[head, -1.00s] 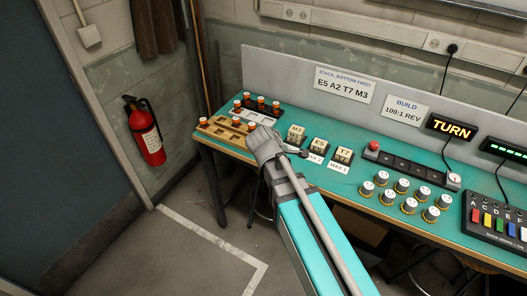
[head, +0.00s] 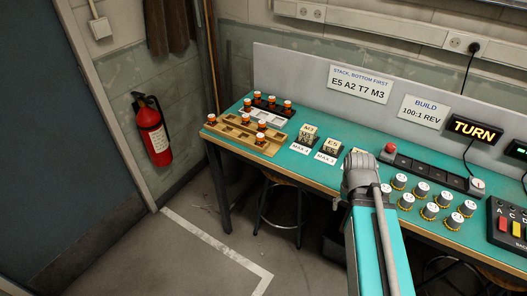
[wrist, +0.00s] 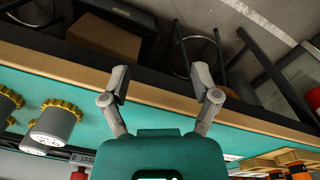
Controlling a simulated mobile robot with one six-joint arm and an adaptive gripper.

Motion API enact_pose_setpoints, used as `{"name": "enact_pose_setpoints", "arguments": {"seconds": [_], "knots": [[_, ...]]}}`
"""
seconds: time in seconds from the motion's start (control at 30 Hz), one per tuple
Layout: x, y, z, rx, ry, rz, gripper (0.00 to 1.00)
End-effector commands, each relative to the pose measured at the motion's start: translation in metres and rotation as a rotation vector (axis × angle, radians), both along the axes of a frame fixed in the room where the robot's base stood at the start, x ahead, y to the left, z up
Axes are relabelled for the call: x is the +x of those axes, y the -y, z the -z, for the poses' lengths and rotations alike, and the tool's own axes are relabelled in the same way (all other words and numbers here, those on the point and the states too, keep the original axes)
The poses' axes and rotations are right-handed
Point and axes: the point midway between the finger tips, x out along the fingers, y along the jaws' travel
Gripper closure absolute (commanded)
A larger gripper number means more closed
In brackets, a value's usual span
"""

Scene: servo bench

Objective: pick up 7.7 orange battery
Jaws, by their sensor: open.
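Several orange batteries with white tops stand at the far left end of the bench. Some are in a wooden tray (head: 236,137), such as one battery (head: 262,125); others are in a dark rack behind it, such as another battery (head: 287,104). Their labels are too small to read, so I cannot tell which is 7.7. In the wrist view an orange battery (wrist: 290,157) shows at the lower right corner. My gripper (wrist: 160,73) is open and empty over the bench's front edge, well right of the trays. In the head view its fingers are hidden behind my arm.
Stacked cream blocks (head: 309,134) stand between the trays and my arm. White knobs with yellow rims (head: 430,210) stand to the right, one close left of my gripper in the wrist view (wrist: 52,127). A stool (head: 282,205) stands below the bench.

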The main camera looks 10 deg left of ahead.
Motion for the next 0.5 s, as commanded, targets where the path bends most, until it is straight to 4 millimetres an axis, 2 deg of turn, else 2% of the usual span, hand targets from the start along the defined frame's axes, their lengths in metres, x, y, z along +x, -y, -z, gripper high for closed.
{"name": "enact_pose_setpoints", "arguments": {"seconds": [0.03, 0.13, 0.5], "knots": [[-0.002, 0.004, 0.013, 0.008, -0.003, 0.02, 0.21], [-0.004, 0.006, 0.02, 0.02, -0.007, 0.046, 0.21], [-0.005, 0.007, 0.023, 0.029, -0.01, 0.068, 0.21]]}}
